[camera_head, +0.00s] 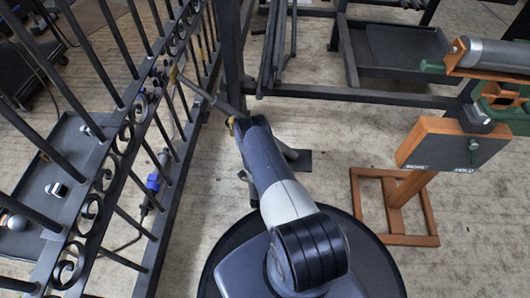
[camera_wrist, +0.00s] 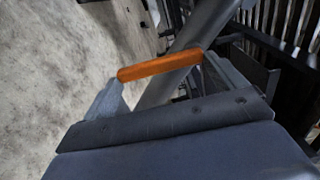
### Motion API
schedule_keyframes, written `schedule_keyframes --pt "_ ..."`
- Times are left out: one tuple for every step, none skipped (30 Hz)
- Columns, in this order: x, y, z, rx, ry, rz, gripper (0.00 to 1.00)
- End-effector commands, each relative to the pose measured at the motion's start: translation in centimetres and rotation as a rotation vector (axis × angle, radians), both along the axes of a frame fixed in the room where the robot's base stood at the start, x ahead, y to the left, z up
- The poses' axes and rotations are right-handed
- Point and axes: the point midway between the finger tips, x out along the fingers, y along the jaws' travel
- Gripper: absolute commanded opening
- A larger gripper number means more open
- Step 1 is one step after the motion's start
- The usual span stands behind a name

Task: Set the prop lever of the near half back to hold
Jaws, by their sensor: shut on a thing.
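In the head view my gripper (camera_head: 231,124) is at the end of my arm, close to the gate (camera_head: 110,140). A dark grey bar (camera_head: 208,97) slopes from there up left to a yellowish fitting at the gate; I take it for the prop lever. In the wrist view my gripper (camera_wrist: 165,88) has a grey finger on either side. The same dark grey bar (camera_wrist: 206,28) runs between them, and an orange bar (camera_wrist: 158,67) spans across it. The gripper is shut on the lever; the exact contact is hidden.
An orange stand (camera_head: 408,200) at right carries a grey panel (camera_head: 455,150) with a green knob and small lettering, one word reading HOLD. A grey cylinder (camera_head: 495,55) lies above it. Dark frame rails cross behind my arm. Bare floor (camera_head: 330,150) lies between arm and stand.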

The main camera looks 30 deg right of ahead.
Motion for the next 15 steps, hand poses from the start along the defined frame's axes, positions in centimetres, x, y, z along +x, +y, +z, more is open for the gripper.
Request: schedule_keyframes --pt "-0.09 0.06 -0.12 0.006 0.001 0.001 0.51" --pt "-0.09 0.08 -0.12 0.01 -0.002 0.001 0.51" --pt "-0.1 0.08 -0.12 0.012 -0.003 0.001 0.51" --pt "-0.1 0.09 -0.12 0.014 -0.005 0.001 0.51" --pt "-0.1 0.09 -0.12 0.015 -0.006 0.001 0.51" --pt "-0.1 0.09 -0.12 0.017 -0.007 0.001 0.51" --pt "-0.1 0.09 -0.12 0.017 -0.007 0.001 0.51" --pt "-0.1 0.09 -0.12 0.018 -0.007 0.001 0.51" --pt "-0.1 0.09 -0.12 0.018 -0.007 0.0 0.51" --pt "-0.1 0.1 -0.12 0.018 -0.007 0.001 0.51" --pt "-0.09 0.1 -0.12 0.019 -0.008 0.001 0.51" --pt "-0.09 0.1 -0.12 0.019 -0.008 0.001 0.51" --pt "-0.09 0.1 -0.12 0.019 -0.008 0.001 0.51" --pt "-0.09 0.1 -0.12 0.019 -0.008 0.001 0.51" --pt "-0.09 0.1 -0.12 0.019 -0.008 0.001 0.92"
